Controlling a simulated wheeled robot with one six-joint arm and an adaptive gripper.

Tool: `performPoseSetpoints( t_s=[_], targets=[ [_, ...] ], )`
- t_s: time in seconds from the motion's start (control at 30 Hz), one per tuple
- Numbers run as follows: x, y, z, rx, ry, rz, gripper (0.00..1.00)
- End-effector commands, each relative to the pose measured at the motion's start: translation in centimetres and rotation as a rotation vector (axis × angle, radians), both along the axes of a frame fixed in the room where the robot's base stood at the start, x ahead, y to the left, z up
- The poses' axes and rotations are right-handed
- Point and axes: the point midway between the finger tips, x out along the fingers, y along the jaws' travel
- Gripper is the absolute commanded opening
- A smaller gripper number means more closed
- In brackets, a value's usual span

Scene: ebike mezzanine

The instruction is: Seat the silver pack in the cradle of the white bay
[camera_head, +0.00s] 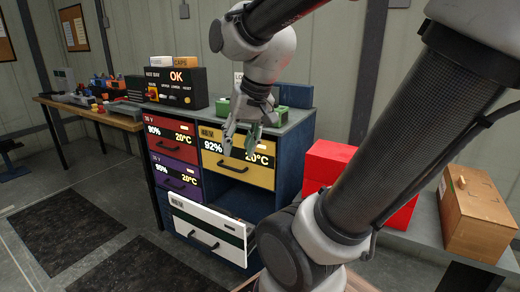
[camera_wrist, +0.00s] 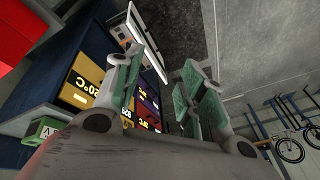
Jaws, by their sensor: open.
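The white bay (camera_head: 208,226) is the lower drawer of the blue cabinet, pulled out, with a white front and a dark handle. In the wrist view the white bay (camera_wrist: 150,47) shows tilted beyond the fingers, with part of its inside visible. I cannot make out the cradle. I cannot pick out a silver pack in either view. My gripper (camera_head: 243,143) is in front of the yellow drawer, above the white bay. In the wrist view my gripper (camera_wrist: 163,88) has its green-padded fingers apart, with nothing between them.
Red (camera_head: 172,138), purple (camera_head: 175,178) and yellow (camera_head: 262,171) drawers are shut. A black box (camera_head: 177,88) reading OK and green blocks (camera_head: 222,107) stand on the cabinet top. A red box (camera_head: 325,160) and wooden box (camera_head: 478,218) are at the right. Floor at left is clear.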

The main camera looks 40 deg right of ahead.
Motion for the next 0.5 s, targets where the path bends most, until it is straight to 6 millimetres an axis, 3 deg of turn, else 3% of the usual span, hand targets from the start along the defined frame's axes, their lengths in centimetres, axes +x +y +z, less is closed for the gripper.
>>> performPoseSetpoints(
  t_s=[0.03,0.1,0.2,0.5],
  targets=[
    [-1.9,-0.1,0.3,-0.051,-0.018,0.084,0.41],
    [-4.0,-0.4,0.4,-0.115,-0.027,0.184,0.41],
    [-5.8,-0.8,0.3,-0.176,-0.033,0.275,0.41],
    [-6.7,-1.0,0.3,-0.210,-0.035,0.324,0.41]
  ],
)
